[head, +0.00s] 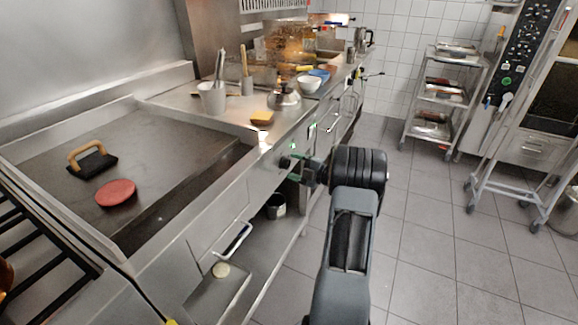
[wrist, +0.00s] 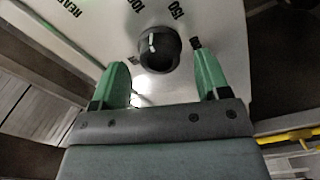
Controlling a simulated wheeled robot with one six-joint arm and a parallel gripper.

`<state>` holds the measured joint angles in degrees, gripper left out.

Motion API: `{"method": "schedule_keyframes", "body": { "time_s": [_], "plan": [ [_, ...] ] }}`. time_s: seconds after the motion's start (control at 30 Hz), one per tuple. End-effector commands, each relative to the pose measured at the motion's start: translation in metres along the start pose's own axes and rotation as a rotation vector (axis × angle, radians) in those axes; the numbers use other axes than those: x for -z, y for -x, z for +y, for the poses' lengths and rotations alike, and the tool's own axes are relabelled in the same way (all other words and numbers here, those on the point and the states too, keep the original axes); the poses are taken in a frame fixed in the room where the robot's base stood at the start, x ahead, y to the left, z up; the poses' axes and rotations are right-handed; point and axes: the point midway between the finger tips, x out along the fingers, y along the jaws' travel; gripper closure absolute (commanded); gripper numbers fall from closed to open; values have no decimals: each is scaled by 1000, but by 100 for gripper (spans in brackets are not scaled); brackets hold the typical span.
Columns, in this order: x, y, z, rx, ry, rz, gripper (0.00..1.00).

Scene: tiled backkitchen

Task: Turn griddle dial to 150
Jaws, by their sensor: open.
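The griddle dial (wrist: 158,50), a round black knob with a white mark, sits on the pale front panel in the wrist view. Its mark points up and slightly left, roughly toward the printed 100; the 150 is up and to the right. My gripper (wrist: 160,58) is open, with one green finger on each side of the dial; contact cannot be told. In the head view my gripper (head: 293,167) is at the counter's front, and the dial cannot be made out there. The griddle (head: 150,140) has a dark, flat plate.
A red round piece (head: 116,192) and a wooden-handled press (head: 92,160) lie on the griddle. A drawer handle (head: 233,240) juts from the front. A wheeled rack (head: 440,95) stands at the back. The tiled floor right of my arm is clear.

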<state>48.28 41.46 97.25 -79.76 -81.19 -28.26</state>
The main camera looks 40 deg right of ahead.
Motion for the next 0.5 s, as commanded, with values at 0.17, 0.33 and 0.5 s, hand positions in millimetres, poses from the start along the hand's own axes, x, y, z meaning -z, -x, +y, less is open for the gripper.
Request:
{"method": "schedule_keyframes", "body": {
  "time_s": [0.17,0.33,0.5],
  "plan": [
    [0,-17,0,1,1,1,31],
    [0,-23,0,0,1,0,31],
    [0,-24,0,0,0,-1,31]
  ]
}}
